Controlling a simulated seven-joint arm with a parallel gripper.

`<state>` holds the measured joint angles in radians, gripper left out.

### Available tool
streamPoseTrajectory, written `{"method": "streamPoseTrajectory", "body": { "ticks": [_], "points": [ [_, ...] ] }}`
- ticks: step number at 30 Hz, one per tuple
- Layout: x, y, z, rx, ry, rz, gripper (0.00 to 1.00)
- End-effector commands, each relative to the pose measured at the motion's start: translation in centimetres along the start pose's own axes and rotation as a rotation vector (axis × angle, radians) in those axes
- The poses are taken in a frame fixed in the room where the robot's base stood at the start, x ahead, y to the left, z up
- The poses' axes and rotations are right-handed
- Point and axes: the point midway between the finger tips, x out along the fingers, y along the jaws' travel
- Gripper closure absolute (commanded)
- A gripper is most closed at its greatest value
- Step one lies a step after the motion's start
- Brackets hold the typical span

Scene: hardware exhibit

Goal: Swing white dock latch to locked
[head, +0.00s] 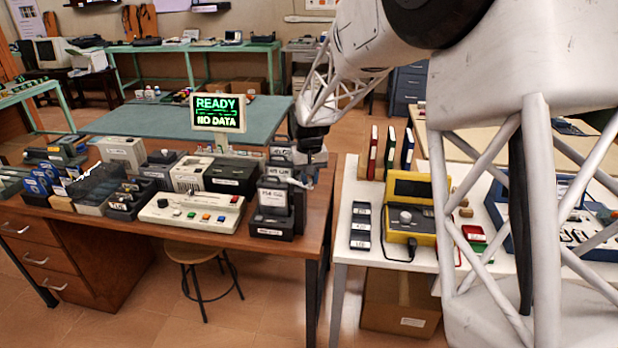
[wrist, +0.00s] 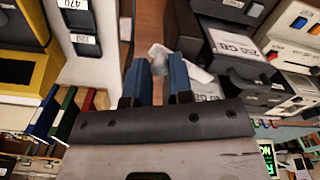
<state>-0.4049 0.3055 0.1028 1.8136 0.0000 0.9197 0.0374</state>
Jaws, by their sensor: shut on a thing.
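My gripper (wrist: 158,70) has its two blue fingers shut on the white latch (wrist: 158,54), a pale piece that shows between and just beyond the fingertips in the wrist view. The latch is at the side of a dark dock (wrist: 262,92) that holds a drive with a white "GB" label (wrist: 234,42). In the head view my gripper (head: 309,172) is at the right side of the dock (head: 272,226), whose drive (head: 273,194) stands upright. The latch is mostly hidden there by the gripper, and its exact angle cannot be told.
A display (head: 218,113) reads "READY" and "NO DATA". A white control box (head: 192,209) with coloured buttons is left of the dock. Another labelled unit (head: 280,154) stands behind. A gap separates the brown desk (head: 318,200) from the white table (head: 346,235) bearing a yellow device (head: 420,190).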

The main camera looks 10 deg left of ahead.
Motion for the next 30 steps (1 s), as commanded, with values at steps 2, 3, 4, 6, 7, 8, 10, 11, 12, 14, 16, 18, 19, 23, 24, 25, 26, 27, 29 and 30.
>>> {"method": "streamPoseTrajectory", "body": {
  "ticks": [2,3,4,6,7,8,10,11,12,14,16,18,19,23,24,25,26,27,29,30],
  "points": [
    [-0.1,0.1,-0.1,-0.043,0.0,0.0,1.0],
    [-0.1,0.2,-0.2,-0.068,0.0,0.0,1.0],
    [-0.1,0.2,-0.2,-0.089,0.001,0.0,1.0],
    [-0.1,0.3,-0.3,-0.135,0.0,0.0,1.0],
    [0.0,0.3,-0.4,-0.155,0.0,0.0,1.0],
    [0.0,0.4,-0.5,-0.176,0.0,0.0,1.0],
    [-0.1,0.5,-0.6,-0.221,0.001,0.0,1.0],
    [-0.1,0.5,-0.7,-0.242,0.001,0.0,1.0],
    [-0.1,0.5,-0.7,-0.269,0.001,0.0,1.0],
    [0.0,0.6,-0.8,-0.308,0.001,0.0,1.0],
    [-0.1,0.7,-1.0,-0.352,0.002,0.0,1.0],
    [-0.1,0.7,-1.1,-0.389,0.002,0.0,1.0],
    [-0.1,0.7,-1.1,-0.401,0.002,0.0,1.0],
    [-0.1,0.7,-1.2,-0.432,0.001,0.0,1.0],
    [-0.1,0.7,-1.2,-0.434,0.001,0.0,1.0],
    [-0.1,0.8,-1.2,-0.435,0.001,0.0,1.0],
    [-0.1,0.8,-1.2,-0.435,0.001,0.0,1.0],
    [-0.1,0.8,-1.2,-0.435,0.001,0.0,1.0],
    [-0.1,0.8,-1.2,-0.434,0.001,0.0,1.0],
    [-0.1,0.8,-1.2,-0.434,0.002,0.0,1.0]
  ]
}}
